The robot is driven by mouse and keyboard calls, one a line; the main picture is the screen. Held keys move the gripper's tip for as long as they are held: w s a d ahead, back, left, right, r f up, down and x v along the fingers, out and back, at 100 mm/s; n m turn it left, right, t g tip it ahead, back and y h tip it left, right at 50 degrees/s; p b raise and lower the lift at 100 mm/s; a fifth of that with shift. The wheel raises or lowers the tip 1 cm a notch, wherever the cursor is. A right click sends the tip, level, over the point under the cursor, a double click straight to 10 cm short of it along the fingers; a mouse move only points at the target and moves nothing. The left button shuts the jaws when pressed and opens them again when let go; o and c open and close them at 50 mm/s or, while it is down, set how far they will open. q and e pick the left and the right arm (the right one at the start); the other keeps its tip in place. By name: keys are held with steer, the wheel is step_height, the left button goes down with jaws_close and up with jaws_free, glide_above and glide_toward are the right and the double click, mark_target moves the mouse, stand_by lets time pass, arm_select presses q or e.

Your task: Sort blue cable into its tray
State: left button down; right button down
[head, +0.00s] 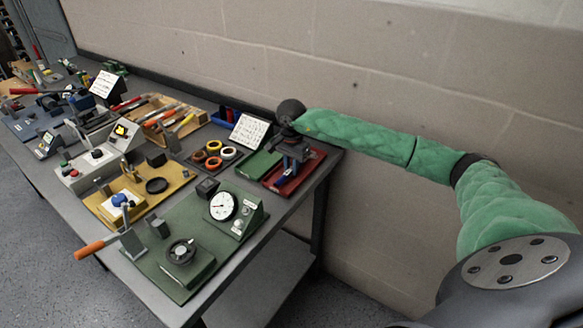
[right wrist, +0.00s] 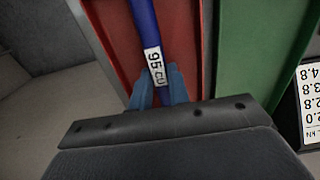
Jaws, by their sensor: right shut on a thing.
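The blue cable (right wrist: 144,22) is a short, thick rod with a white label reading "95 cu". My right gripper (right wrist: 160,86) is shut on it near the label, with blue fingertips on both sides. In the head view my right gripper (head: 291,152) is low over the red tray (head: 312,163) at the right end of the bench, pointing down. In the right wrist view the red tray (right wrist: 110,35) lies behind the cable. I cannot tell whether the cable touches its floor. The green tray (head: 258,165) stands directly left of the red one. My left gripper is not in view.
A white text card (head: 250,130) stands behind the trays. Coloured rings (head: 213,155) lie to the left. A green panel with a dial gauge (head: 222,206) sits in front. The wall is close behind; the bench's right edge is beside the red tray.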

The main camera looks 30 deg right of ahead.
steer(key=shift+f+b, duration=0.2)
steer(key=shift+b, duration=0.2)
stand_by(0.8)
steer(key=c, duration=1.3)
jaws_free()
steer(key=shift+o, duration=0.2)
steer(key=shift+r+p, duration=0.6)
steer(key=shift+r, duration=2.9)
